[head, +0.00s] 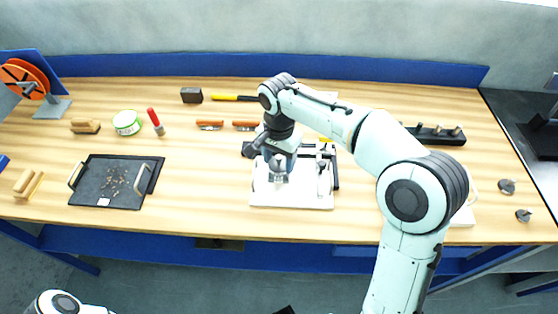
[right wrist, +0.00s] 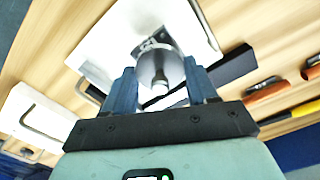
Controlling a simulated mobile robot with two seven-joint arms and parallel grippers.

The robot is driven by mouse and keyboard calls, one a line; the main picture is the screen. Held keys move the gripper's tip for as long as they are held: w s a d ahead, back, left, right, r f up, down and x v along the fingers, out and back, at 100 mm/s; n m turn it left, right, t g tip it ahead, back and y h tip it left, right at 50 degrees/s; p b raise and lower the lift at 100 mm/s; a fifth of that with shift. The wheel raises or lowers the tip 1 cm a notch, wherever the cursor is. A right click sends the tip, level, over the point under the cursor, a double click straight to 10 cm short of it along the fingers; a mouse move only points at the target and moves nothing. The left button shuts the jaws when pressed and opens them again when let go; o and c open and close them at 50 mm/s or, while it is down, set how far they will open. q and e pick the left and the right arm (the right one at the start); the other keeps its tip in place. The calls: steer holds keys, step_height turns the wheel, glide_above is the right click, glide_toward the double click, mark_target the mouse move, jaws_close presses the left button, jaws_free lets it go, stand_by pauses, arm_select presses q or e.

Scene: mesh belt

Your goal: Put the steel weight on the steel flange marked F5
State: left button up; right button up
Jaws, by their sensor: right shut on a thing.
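My right gripper (head: 279,164) is over the left part of a white board (head: 300,201). In the right wrist view its two blue fingers (right wrist: 163,82) are shut on the steel weight (right wrist: 158,66), a round grey piece with a knob that faces the camera. In the head view a grey steel piece (head: 278,177) shows just below the fingers, close to the board. Small dark marks show on the board side beside the weight in the wrist view. I cannot read them, and the weight hides most of what is under it. My left gripper does not show.
A steel upright fitting (head: 323,166) stands close on the right of the gripper. A black tray (head: 120,199) with small bits lies at the left. A hammer (head: 192,95) and orange-handled tools (head: 210,124) lie behind. The wood between tray and board is clear.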

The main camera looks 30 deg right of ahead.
steer(key=shift+f, duration=0.25)
steer(key=shift+f, duration=0.55)
steer(key=shift+f+b, duration=0.1)
steer(key=shift+b, duration=0.2)
steer(key=o, duration=1.3)
